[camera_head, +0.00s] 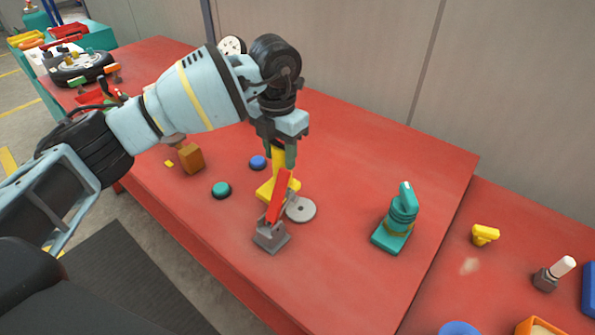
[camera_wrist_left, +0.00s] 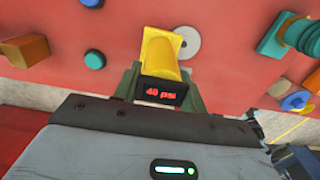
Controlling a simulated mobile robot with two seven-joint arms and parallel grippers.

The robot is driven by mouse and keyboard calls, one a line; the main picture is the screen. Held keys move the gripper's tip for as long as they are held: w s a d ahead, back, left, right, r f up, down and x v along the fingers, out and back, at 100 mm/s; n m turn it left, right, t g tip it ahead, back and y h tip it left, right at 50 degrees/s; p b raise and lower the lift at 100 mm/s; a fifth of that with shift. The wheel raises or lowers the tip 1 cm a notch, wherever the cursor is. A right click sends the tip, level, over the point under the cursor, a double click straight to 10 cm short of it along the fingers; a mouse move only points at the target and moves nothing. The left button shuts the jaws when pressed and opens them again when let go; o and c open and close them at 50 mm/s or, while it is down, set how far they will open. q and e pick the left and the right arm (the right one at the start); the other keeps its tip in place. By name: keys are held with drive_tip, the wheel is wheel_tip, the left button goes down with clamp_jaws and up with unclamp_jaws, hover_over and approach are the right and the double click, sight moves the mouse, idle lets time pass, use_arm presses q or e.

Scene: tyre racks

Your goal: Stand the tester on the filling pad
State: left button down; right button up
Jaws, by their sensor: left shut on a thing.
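The yellow tester (camera_head: 278,160) is upright between the fingers of my left gripper (camera_head: 277,150), which is shut on it. In the left wrist view the tester (camera_wrist_left: 163,50) shows its dark display reading "40 psi", between the fingertips (camera_wrist_left: 158,88). Its wide yellow foot is low over the red table; I cannot tell whether it touches. A flat grey disc (camera_head: 301,209), perhaps the filling pad, lies just right of the foot; it also shows in the wrist view (camera_wrist_left: 188,42), partly covered by the tester. My right gripper is not in view.
A grey block with a red lever (camera_head: 278,205) stands in front of the tester. A teal device (camera_head: 397,225) stands to the right. A teal disc (camera_head: 221,190), a blue disc (camera_head: 257,162) and an orange-brown block (camera_head: 191,158) lie left. Table space beyond the disc is clear.

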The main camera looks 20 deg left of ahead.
use_arm(q)
drive_tip(key=shift+s+d, duration=0.3)
drive_tip(key=shift+d, duration=0.6)
drive_tip(key=shift+s+d, duration=0.3)
drive_tip(key=shift+d, duration=0.6)
drive_tip(key=shift+d+p, duration=0.1)
drive_tip(key=shift+p, duration=0.2)
drive_tip(key=shift+s+d+f, duration=0.15)
drive_tip(key=shift+d+f, duration=0.1)
drive_tip(key=shift+f, duration=0.6)
drive_tip(key=shift+s+d+f, duration=0.1)
drive_tip(key=shift+d+f, duration=0.1)
drive_tip(key=shift+f, duration=0.65)
drive_tip(key=shift+f, duration=0.15)
drive_tip(key=c, duration=0.8)
unclamp_jaws()
wheel_tip(320, 180, up, 12)
drive_tip(key=shift+r, duration=0.1)
